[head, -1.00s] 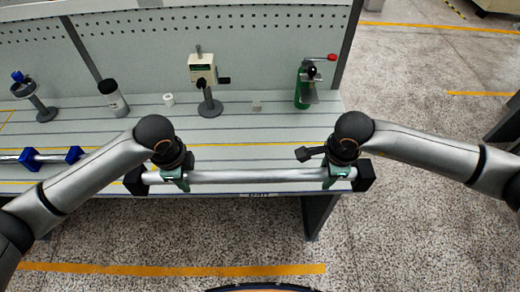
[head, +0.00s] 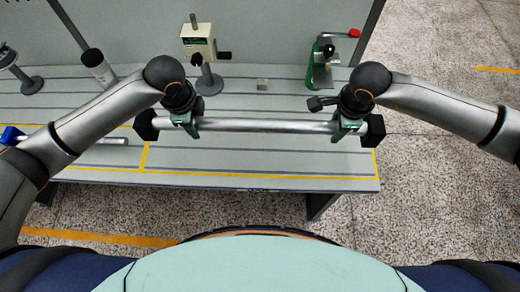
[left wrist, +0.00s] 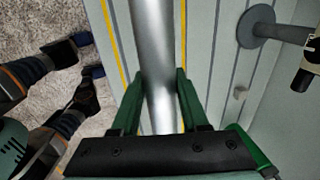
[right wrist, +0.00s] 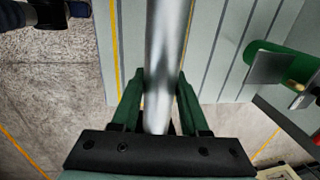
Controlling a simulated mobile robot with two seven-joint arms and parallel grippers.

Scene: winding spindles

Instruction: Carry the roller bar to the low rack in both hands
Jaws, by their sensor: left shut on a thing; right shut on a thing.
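The roller bar (head: 265,126) is a silver tube with black end blocks, held roughly level above the bench top. My left gripper (head: 186,124) is shut around it near its left end. My right gripper (head: 349,127) is shut around it near its right end. The tube (left wrist: 152,40) runs between the green fingers in the left wrist view, and the tube (right wrist: 166,40) does likewise in the right wrist view. I cannot clearly make out a low rack. A blue block (head: 12,135) and a silver rod (head: 100,141) at the left are partly hidden behind my left arm.
The grey bench (head: 250,160) has yellow lines and is clear below the bar. The bench's right edge is near my right gripper.

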